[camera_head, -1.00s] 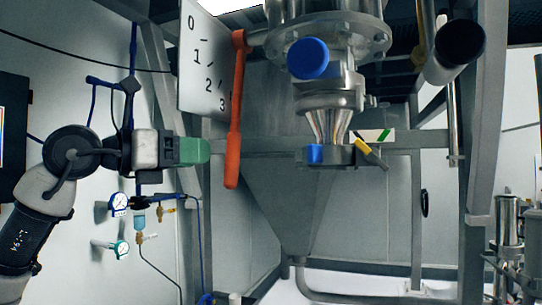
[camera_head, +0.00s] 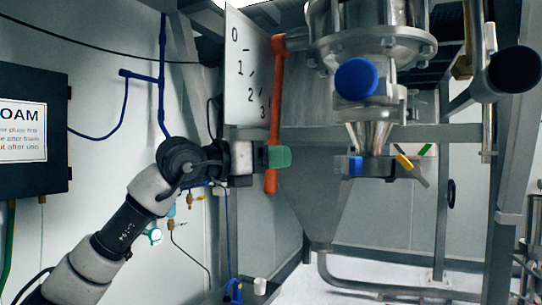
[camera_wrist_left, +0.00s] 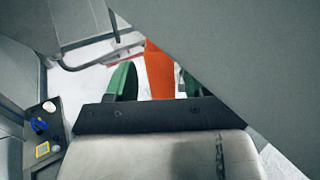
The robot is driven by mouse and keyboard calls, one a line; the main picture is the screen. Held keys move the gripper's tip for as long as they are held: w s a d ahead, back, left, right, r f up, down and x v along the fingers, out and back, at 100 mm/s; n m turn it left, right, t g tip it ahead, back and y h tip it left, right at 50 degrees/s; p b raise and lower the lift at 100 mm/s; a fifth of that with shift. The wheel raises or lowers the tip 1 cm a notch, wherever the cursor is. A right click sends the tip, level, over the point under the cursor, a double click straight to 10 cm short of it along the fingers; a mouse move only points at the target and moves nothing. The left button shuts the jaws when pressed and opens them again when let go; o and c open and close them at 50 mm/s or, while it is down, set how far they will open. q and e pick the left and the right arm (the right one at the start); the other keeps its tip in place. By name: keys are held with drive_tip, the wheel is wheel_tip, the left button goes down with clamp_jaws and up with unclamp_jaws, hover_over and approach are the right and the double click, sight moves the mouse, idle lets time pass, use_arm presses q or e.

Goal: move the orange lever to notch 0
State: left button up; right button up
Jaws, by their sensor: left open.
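The orange lever (camera_head: 275,110) hangs almost straight down from its pivot on the sifter's top part, beside a white plate (camera_head: 246,72) marked 0, 1, 2, 3. Its lower end is past the 3 mark. My left gripper (camera_head: 280,157) is at the lever's lower part, its green finger overlapping the lever in the head view. In the left wrist view the orange lever (camera_wrist_left: 160,72) stands between the two green fingers (camera_wrist_left: 157,82), which are apart. I cannot tell whether they touch it. My right gripper is not in view.
A blue round knob (camera_head: 356,78) and a clamp with a blue part (camera_head: 355,166) and yellow handle (camera_head: 404,162) are to the right of the lever. A dark box with a notice (camera_head: 33,130) is on the left wall.

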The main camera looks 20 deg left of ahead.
use_arm(q)
drive_tip(key=shift+w+d, duration=0.1)
drive_tip(key=shift+d, duration=0.05)
drive_tip(key=c, duration=0.3)
clamp_jaws()
drive_tip(key=shift+s+r+n+g+y, duration=0.15)
drive_tip(key=shift+s+g, duration=0.05)
drive_tip(key=shift+s, duration=0.3)
drive_tip(key=shift+s+r+n+g+y, duration=0.15)
drive_tip(key=shift+s+g, duration=0.05)
drive_tip(key=shift+s, duration=0.65)
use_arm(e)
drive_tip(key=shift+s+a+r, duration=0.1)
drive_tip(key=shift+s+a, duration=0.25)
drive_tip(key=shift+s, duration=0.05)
use_arm(q)
drive_tip(key=shift+o, duration=1.5)
unclamp_jaws()
